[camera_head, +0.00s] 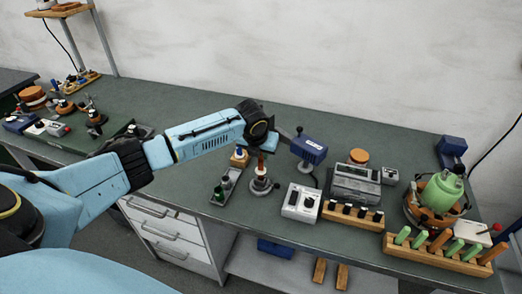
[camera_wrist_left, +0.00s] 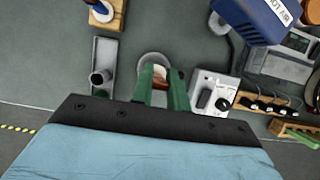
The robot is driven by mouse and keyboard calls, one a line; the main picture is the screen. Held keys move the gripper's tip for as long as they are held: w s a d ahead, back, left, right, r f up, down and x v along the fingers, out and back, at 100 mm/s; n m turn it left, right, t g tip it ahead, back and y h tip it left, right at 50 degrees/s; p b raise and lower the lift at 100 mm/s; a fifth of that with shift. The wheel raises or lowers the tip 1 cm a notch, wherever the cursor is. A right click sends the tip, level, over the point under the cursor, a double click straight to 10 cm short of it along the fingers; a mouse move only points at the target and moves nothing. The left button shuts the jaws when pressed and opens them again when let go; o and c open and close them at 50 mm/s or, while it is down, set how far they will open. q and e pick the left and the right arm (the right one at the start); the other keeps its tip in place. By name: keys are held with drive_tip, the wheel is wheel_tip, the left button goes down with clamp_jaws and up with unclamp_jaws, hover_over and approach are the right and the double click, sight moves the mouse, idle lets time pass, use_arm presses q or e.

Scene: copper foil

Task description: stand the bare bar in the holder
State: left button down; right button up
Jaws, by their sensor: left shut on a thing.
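My left gripper (camera_head: 262,150) is shut on a brown copper-coloured bar (camera_head: 261,164), which points down from the jaws. A round grey stand (camera_head: 262,186) is directly below it on the bench, and the bar's lower end is at or just above the stand's top; I cannot tell whether it is inside. In the left wrist view, the green fingers (camera_wrist_left: 161,92) are on either side of the bar (camera_wrist_left: 159,73), over the stand's pale round base (camera_wrist_left: 151,60). My right gripper does not show.
A grey tray (camera_head: 225,187) is left of the stand, and a white control box (camera_head: 301,203) is close on its right. A blue device (camera_head: 309,150) stands behind. A wooden rack (camera_head: 436,258) with green and brown bars is at the right.

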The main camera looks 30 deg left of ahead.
use_arm(q)
drive_tip(key=shift+f, duration=0.3)
idle(0.4)
drive_tip(key=shift+f+b, duration=0.35)
drive_tip(key=shift+f, duration=0.25)
drive_tip(key=shift+f, duration=0.2)
drive_tip(key=shift+f, duration=0.3)
drive_tip(key=c, duration=1.3)
unclamp_jaws()
drive_tip(key=shift+r, duration=0.15)
drive_tip(key=v, duration=1.3)
drive_tip(key=shift+s, duration=0.15)
drive_tip(key=shift+o, duration=0.3)
